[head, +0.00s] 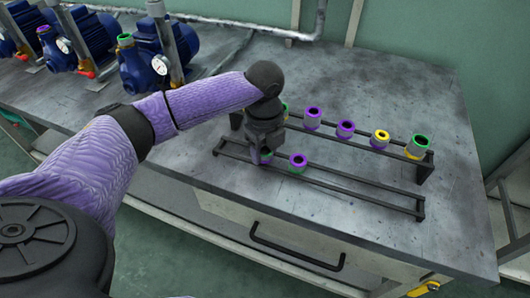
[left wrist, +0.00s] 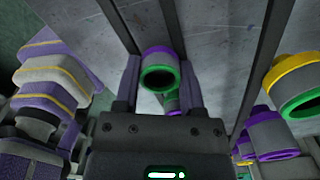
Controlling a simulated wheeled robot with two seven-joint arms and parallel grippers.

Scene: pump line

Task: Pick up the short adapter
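Short grey adapters with coloured rings stand in a black rack. My left gripper (head: 265,138) points down over the left part of the front row. In the left wrist view, an adapter with a purple and a green ring (left wrist: 159,72) lies between the two fingers of my left gripper (left wrist: 160,82). The fingers are close to its sides; whether they press on it I cannot tell. In the head view the gripper mostly hides this adapter. A similar purple and green adapter (head: 298,162) stands just to its right. My right gripper is out of view.
The rack's back row holds purple-topped adapters (head: 313,117), (head: 345,130), a yellow-topped one (head: 380,138) and a green-topped one (head: 417,146); another is partly hidden by my gripper. Blue pumps (head: 165,45) stand at the back left. The bench right of the rack is clear.

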